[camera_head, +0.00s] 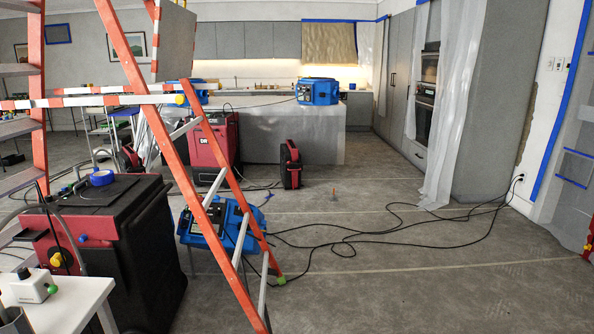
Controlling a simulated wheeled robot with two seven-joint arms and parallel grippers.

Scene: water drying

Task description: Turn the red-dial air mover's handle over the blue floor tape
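A red-and-black upright air mover (291,165) stands on the floor in the middle, with a handle on top. A second red-and-black unit (130,160) is partly hidden behind the ladder at left. I cannot make out a red dial on either. Blue machines sit on the counter (318,92) and on the floor behind the ladder (208,228). A small blue mark (267,197) on the floor may be tape, but it is too small to tell. Neither of my grippers shows in this view.
An orange stepladder (168,146) stands close in front at left. Black cables (380,236) run across the floor to the right wall. The floor at lower right is mostly clear.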

